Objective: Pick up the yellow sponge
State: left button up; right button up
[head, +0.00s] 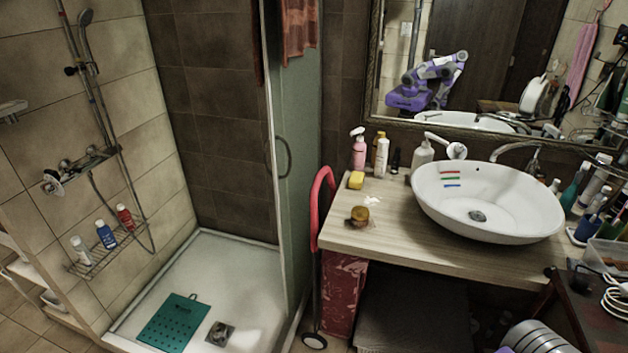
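A small yellow sponge (356,180) lies on the left end of the wooden countertop (390,236). It sits near the counter's left edge, in front of a pink pump bottle (359,150). Nothing covers it in the head view. Neither of my grippers shows directly in this view. A purple and grey robot (428,82) appears in the mirror, but no gripper state can be read from it.
A white vessel basin (487,204) stands right of the sponge. A small amber jar (359,216) sits in front of the sponge. A red trolley handle (318,208) rises at the counter's left edge. Bottles (381,156) stand behind.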

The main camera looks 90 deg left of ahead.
aim_at(356, 181)
jog(key=u, duration=2.8)
